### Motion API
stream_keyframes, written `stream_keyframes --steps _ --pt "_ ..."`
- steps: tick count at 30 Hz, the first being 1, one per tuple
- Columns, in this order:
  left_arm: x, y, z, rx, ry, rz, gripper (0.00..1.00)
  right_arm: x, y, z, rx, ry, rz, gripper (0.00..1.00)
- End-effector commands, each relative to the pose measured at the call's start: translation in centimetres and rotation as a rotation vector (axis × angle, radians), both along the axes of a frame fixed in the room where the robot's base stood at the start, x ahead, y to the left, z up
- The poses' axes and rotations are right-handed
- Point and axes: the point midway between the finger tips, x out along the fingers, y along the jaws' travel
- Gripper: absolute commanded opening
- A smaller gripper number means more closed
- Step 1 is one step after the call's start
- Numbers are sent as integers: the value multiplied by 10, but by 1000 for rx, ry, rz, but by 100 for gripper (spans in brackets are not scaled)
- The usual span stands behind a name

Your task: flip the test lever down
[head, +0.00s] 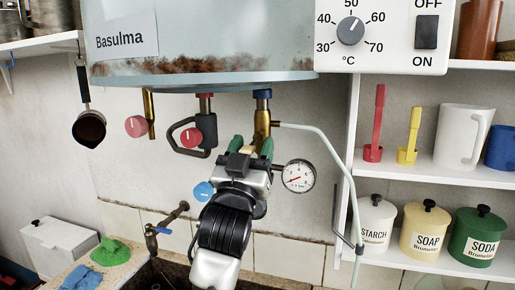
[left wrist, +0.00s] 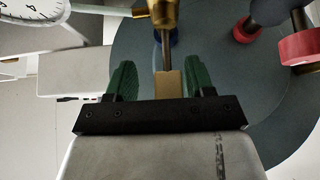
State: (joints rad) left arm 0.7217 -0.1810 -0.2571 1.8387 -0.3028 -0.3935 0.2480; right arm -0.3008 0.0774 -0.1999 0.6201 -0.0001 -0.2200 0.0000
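The brass valve (head: 262,122) hangs under the boiler below a blue collar. In the left wrist view a thin stem runs from the brass body (left wrist: 163,12) to a small tan-brass block (left wrist: 168,86), which looks like the test lever. My left gripper (head: 252,148) is raised just below the valve, with green fingertips pointing up at it. In the left wrist view its fingers are open, one on each side of the block, with gaps on both sides. The gripper hides most of the lever in the head view. My right gripper is not in view.
A pressure gauge (head: 298,176) sits close right of my gripper, with a pale pipe (head: 338,165) beyond it. A blue-handled tap (head: 203,191) is below. Shelves with canisters (head: 424,229) stand right.

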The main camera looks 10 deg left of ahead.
Motion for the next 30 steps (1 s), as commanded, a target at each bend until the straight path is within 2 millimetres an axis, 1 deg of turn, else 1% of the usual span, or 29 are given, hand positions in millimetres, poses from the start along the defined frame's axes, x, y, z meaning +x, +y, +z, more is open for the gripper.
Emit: stream_keyframes --steps 5,8,11,15,21,25,30 --pt "-1 2 -2 -1 1 2 53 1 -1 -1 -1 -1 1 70" --pt "-7 3 -9 0 3 1 53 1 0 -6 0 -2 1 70" --pt "-19 4 -21 0 2 -1 53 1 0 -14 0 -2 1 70" --pt "-41 9 -39 1 3 -1 53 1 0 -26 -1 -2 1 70" --pt "-67 14 -58 2 3 -3 53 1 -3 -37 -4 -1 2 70" --pt "-75 15 -63 3 3 -3 53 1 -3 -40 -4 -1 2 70" --pt "-78 16 -64 3 3 -3 53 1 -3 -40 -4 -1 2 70"
